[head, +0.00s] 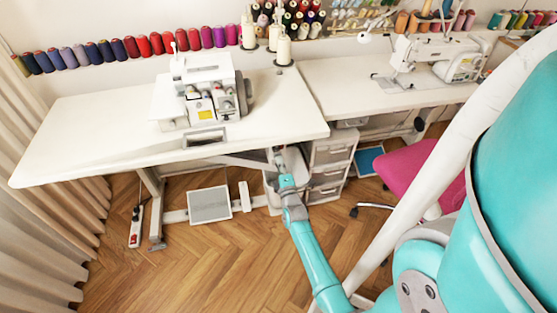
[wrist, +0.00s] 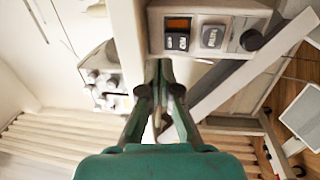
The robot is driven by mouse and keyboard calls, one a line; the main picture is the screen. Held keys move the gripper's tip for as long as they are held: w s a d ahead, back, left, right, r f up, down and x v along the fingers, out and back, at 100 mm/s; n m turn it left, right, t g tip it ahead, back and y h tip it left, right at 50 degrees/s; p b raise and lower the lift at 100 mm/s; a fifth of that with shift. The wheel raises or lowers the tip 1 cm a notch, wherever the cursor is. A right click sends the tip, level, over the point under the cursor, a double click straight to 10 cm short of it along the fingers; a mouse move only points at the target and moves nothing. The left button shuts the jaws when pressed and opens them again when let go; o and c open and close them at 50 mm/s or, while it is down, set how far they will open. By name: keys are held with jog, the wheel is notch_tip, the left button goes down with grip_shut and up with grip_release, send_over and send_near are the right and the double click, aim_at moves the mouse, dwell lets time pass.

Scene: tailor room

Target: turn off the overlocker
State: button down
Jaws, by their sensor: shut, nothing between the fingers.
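The overlocker (head: 212,76) is a white machine with a yellow label on the left white table. Just beyond the fingertips is a grey switch box (wrist: 228,14). Whether the fingertips touch the box, I cannot tell.
The left table (head: 90,130) is mostly bare. Beside my arm stands a drawer unit (head: 330,165). A pedal (head: 209,204) and a power strip (head: 136,226) are on the floor. A pink chair (head: 410,175) stands right. A pale beam (wrist: 245,75) slants close right of my fingers.

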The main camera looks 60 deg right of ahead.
jog(key=r+v, duration=0.1)
jog(key=v, duration=0.7)
jog(key=shift+r, duration=0.45)
jog(key=shift+a, duration=0.1)
jog(key=s+a+r+m+t+y, duration=0.1)
jog(key=s+a+m+y, duration=0.2)
jog(key=a, duration=0.9)
jog(key=s+a+t+y, duration=0.25)
jog(key=s+a, duration=0.25)
jog(key=a, duration=0.6)
jog(key=s+a+r+m+g+y, duration=0.1)
jog(key=s+a+r+m+y, duration=0.4)
jog(key=s+a+r+y, duration=0.4)
jog(key=s+a+r, duration=0.5)
jog(key=s, duration=0.1)
jog(key=shift+s+a, duration=0.4)
